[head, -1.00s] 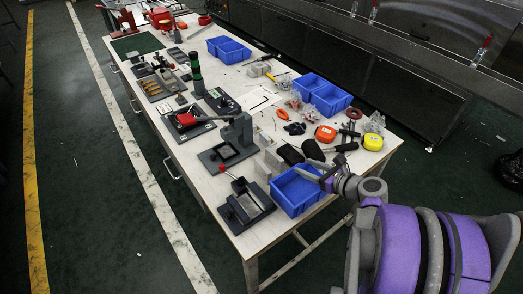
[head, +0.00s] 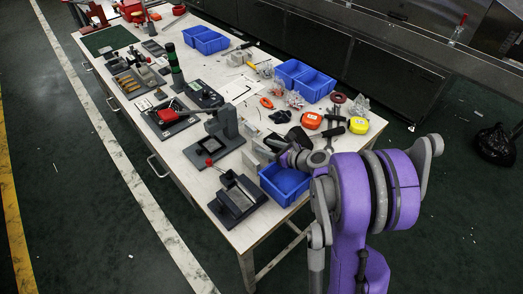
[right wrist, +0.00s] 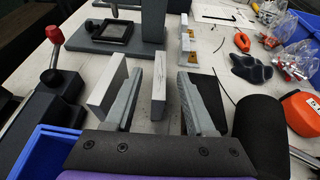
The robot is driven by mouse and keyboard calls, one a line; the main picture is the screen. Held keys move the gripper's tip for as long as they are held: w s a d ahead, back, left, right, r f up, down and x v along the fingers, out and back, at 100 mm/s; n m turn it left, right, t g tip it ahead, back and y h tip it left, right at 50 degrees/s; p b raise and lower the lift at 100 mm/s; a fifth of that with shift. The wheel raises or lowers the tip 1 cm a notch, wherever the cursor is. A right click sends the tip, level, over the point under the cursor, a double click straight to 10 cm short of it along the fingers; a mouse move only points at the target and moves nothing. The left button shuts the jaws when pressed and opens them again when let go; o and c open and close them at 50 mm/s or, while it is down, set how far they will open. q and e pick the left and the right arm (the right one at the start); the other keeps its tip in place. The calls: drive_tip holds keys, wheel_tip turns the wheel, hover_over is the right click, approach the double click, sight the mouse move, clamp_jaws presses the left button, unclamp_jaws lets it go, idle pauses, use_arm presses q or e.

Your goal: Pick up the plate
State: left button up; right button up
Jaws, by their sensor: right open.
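Flat grey-white plates stand upright on the table. In the right wrist view one plate (right wrist: 159,88) stands between the two fingers of my right gripper (right wrist: 160,76), with gaps visible on both sides. A second plate (right wrist: 108,90) stands just outside the left finger. My right gripper (head: 277,152) is open and reaches over the table's right edge in the head view; its fingertips are small and hard to make out there. The plates are small and partly hidden there. My left gripper is not in view.
A blue bin (head: 284,184) sits close below my right gripper. A grey fixture with a red-knobbed lever (head: 236,195) stands to its left, and a press-like stand (head: 214,145) behind. An orange tape measure (head: 311,120) and several tools crowd the right side.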

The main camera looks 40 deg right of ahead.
drive_tip(key=shift+w+f, duration=0.1)
drive_tip(key=shift+w, duration=0.2)
clamp_jaws()
idle(1.2)
